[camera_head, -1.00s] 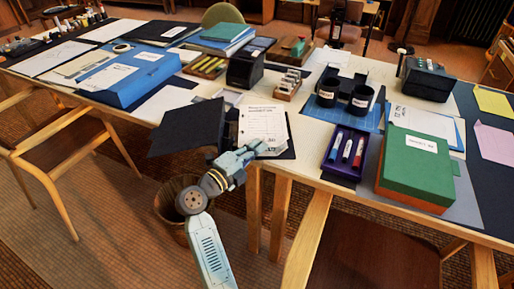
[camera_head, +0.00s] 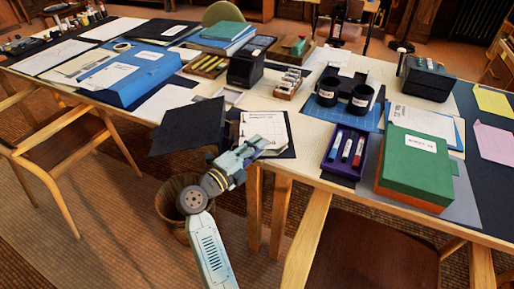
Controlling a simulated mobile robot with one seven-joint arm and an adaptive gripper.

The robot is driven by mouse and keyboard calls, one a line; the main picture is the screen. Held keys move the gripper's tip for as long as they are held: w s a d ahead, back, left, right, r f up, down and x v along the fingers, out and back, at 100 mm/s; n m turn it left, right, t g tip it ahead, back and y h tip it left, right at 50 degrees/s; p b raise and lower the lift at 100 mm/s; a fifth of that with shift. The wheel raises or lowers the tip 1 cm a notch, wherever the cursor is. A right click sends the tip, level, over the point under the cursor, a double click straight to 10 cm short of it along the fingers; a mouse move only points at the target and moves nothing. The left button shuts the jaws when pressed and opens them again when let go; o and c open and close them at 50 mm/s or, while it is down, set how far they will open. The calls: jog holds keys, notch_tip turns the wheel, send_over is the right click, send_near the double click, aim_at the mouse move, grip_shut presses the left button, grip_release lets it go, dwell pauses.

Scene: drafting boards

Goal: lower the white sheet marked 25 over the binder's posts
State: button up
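A black binder (camera_head: 187,127) lies open at the table's front edge, its cover spread to the left. A white printed sheet (camera_head: 274,128) is over its right half; I cannot read a 25 on it or tell whether it lies flat. The binder's posts are too small to make out. My gripper (camera_head: 258,143) is at the sheet's near left part and covers some of it. The fingers are too small to show whether they are open or shut on the sheet.
A purple tray of markers (camera_head: 345,152) and a green box (camera_head: 415,160) stand to the right. Two black cups (camera_head: 344,95) are behind the tray. A blue folder box (camera_head: 125,75) is at the left. Chairs stand along the front edge, and a bin (camera_head: 176,204) is below.

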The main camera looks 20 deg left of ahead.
jog(key=shift+o, duration=0.2)
jog(key=v, duration=1.2)
dwell(0.4)
